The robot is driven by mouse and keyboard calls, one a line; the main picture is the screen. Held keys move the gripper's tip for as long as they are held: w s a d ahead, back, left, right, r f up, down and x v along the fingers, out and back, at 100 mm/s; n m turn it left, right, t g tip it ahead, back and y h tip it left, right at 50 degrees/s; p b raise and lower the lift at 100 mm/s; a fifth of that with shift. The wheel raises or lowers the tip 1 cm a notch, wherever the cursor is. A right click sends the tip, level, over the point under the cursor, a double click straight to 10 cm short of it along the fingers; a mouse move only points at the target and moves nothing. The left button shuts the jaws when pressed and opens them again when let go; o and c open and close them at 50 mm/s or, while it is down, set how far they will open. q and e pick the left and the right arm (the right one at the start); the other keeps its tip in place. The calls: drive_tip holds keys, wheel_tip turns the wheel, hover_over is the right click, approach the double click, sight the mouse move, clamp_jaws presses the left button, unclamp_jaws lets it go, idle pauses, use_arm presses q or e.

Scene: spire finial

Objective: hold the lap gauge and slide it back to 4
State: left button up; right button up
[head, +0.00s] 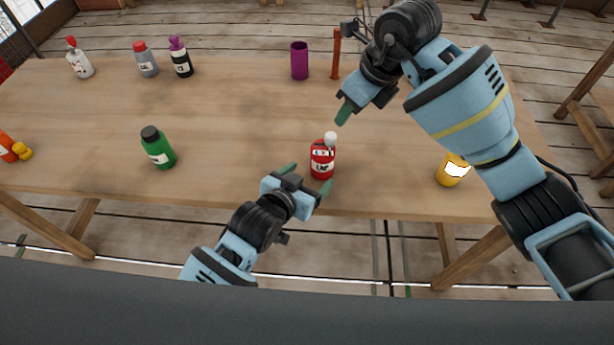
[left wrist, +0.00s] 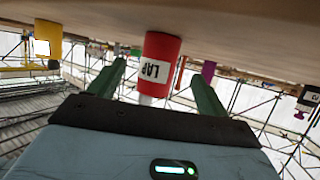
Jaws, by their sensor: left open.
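The lap gauge (head: 322,163) is a red, bottle-like piece with a white knob on top. It stands upright near the table's front edge. In the left wrist view, which is upside down, its label reads LAP (left wrist: 155,70). My left gripper (head: 307,179) is open, with its green fingers spread toward the gauge. In the left wrist view the fingers (left wrist: 158,85) lie on either side of the gauge, with a gap on each side. My right gripper (head: 352,104) hangs above the table behind the gauge; only one green finger shows clearly. No mark reading 4 is legible.
A green bottle (head: 158,148) stands to the left, and a yellow piece (head: 447,172) to the right under my right arm. A purple cylinder (head: 299,61) and an orange-red post (head: 336,53) stand at the back. Table (head: 230,125) between the green bottle and gauge is clear.

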sight(317, 170)
use_arm(q)
drive_tip(key=shift+x, duration=3.9)
drive_tip(key=shift+r, duration=0.1)
